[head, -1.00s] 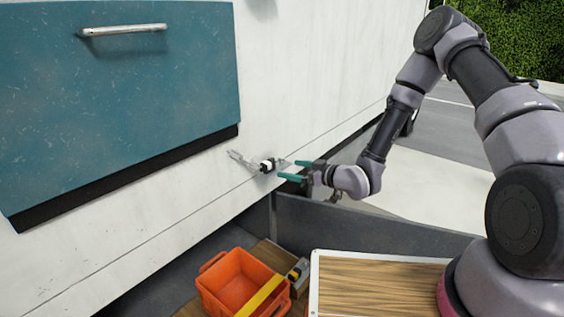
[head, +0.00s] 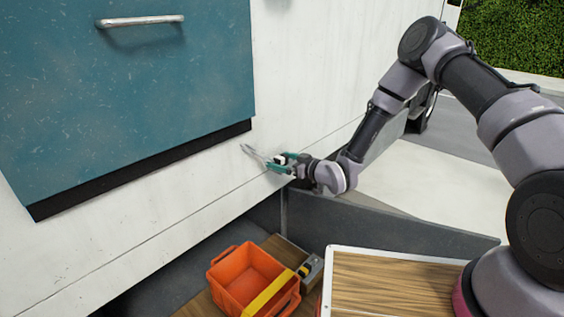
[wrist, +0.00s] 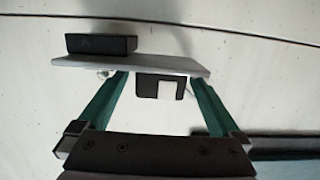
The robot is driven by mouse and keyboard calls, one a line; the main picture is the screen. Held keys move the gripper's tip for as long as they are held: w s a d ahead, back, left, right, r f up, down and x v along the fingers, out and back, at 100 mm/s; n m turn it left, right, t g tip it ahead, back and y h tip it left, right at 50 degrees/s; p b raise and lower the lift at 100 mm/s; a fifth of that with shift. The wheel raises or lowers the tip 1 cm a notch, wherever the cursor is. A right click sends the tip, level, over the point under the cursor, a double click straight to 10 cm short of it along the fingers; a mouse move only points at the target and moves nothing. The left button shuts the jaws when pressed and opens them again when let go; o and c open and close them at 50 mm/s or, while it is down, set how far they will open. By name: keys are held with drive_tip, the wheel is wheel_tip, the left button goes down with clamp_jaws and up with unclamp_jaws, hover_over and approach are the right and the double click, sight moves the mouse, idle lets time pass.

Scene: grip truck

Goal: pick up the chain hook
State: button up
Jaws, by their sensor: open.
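The chain hook (head: 253,151) shows in the head view as a thin grey metal piece against the white truck wall, with a small black-and-white part at its right end. My gripper (head: 283,162) is at that right end, its teal fingers apart on either side. In the wrist view, my gripper (wrist: 160,80) is open, with a black-and-white block (wrist: 168,87) between the fingers and a grey plate (wrist: 150,63) across the fingertips. I cannot tell whether the fingers touch it. The fingers partly hide the part in the head view.
A teal cabinet panel (head: 125,95) with a metal handle hangs on the white wall (head: 315,60) at left. Below are an orange crate (head: 228,275) with a yellow bar across it, and a wood-topped surface (head: 395,285). A dark grey panel (head: 385,222) stands under my arm.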

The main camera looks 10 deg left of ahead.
sight(281, 157)
drive_tip(key=shift+w+a, duration=0.1)
drive_tip(key=shift+a, duration=0.1)
drive_tip(key=c, duration=1.5)
drive_tip(key=shift+r, duration=0.1)
wheel_tip(281, 157, up, 10)
drive_tip(key=shift+f, duration=0.1)
